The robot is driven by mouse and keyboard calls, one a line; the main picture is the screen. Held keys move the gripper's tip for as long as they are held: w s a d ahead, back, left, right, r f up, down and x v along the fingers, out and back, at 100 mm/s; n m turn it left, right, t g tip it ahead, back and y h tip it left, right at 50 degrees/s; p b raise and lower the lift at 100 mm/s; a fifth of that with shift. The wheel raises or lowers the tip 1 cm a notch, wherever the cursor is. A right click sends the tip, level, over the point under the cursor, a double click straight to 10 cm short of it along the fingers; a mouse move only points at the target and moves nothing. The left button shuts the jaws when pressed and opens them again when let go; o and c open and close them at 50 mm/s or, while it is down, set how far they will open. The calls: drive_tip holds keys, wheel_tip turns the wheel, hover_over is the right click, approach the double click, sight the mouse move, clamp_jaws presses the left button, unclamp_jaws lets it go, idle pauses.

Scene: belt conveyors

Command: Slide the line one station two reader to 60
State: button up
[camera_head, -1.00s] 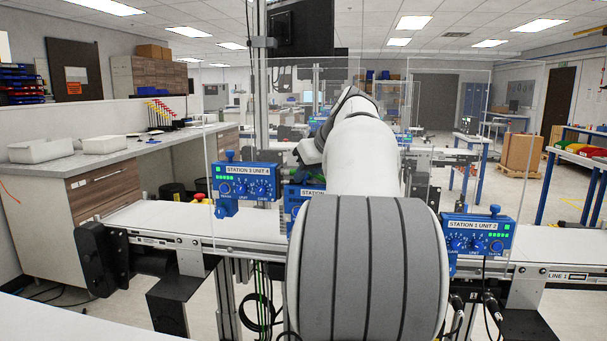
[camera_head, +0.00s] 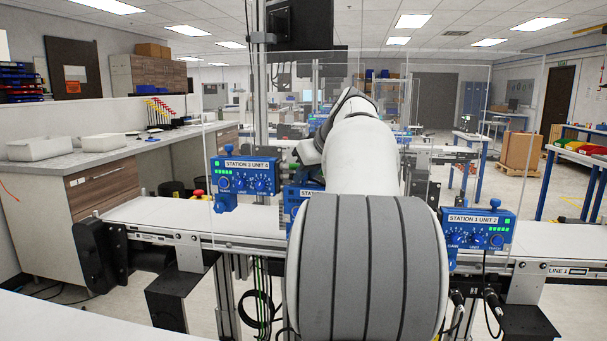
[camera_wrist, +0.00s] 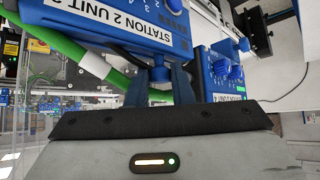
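In the wrist view, the two dark fingers of my gripper (camera_wrist: 160,88) stand apart, one on each side of a small blue knob (camera_wrist: 160,73) on the edge of a blue reader. That reader's label (camera_wrist: 152,40) reads STATION 2 UNIT and its last figure is cut off by the frame edge. I cannot tell whether the fingers press on the knob.
Along the near conveyor (camera_head: 160,216), STATION 3 UNIT 4 (camera_head: 245,176) is left of my arm and STATION 1 UNIT 2 (camera_head: 480,229) is right. Clear panels (camera_head: 460,130) stand around them. A green cable (camera_wrist: 75,52) runs close to the gripper in the wrist view.

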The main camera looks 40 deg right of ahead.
drive_tip(key=shift+o, duration=0.5)
drive_tip(key=shift+s+r, duration=0.1)
drive_tip(key=shift+r, duration=0.05)
drive_tip(key=v, duration=0.7)
drive_tip(key=shift+s+r+p, duration=0.2)
drive_tip(key=shift+s+p, duration=0.05)
drive_tip(key=shift+p, duration=0.15)
drive_tip(key=shift+a, duration=0.15)
